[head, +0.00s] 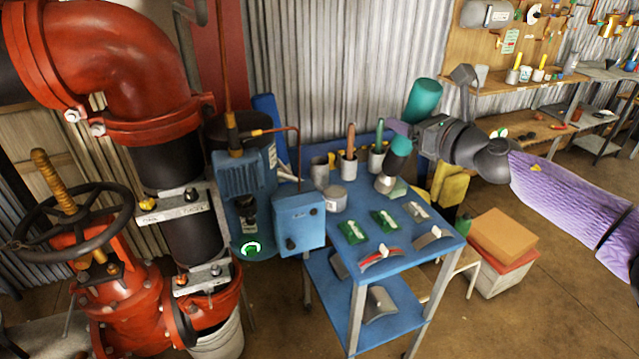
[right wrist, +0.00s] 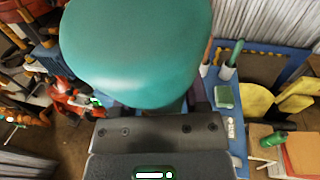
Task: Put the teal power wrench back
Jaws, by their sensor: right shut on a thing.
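The teal power wrench (head: 398,156) is in my right gripper (head: 416,136), above the back right part of the blue table in the head view. I cannot tell whether the nose touches anything. In the right wrist view a large teal part (right wrist: 135,50) of the wrench fills the upper middle and hides the jaw tips and what lies beyond. My left gripper is not in view.
The blue table (head: 352,258) carries green packs (head: 352,231), a grey tin (head: 335,198), cups with tools (head: 348,166) and a red-handled item (head: 380,258). A blue pump box (head: 299,221) and red pipework (head: 100,60) stand left. Cardboard boxes (head: 503,233) stand right on the floor.

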